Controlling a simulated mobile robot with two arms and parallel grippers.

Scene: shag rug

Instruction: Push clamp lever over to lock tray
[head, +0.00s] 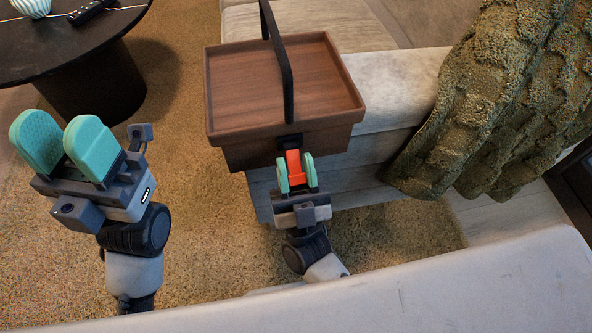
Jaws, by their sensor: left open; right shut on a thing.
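A brown wooden tray (235,130) with a black arched handle (281,50) rests on the pale sofa arm. The orange clamp lever (293,162) is on the tray's near side, below a small black mount (289,142). My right gripper (296,172) is at the lever, with its teal fingers on either side of it, shut on it. The lever's lower end is hidden between the fingers. My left gripper (64,143) is open and empty over the rug at the left, well away from the tray.
A dark round table (60,45) at the upper left holds a remote (91,11) and a striped vase (32,7). A green textured blanket (480,105) drapes over the sofa (400,80) at right. Open rug (185,130) lies between my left gripper and the tray.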

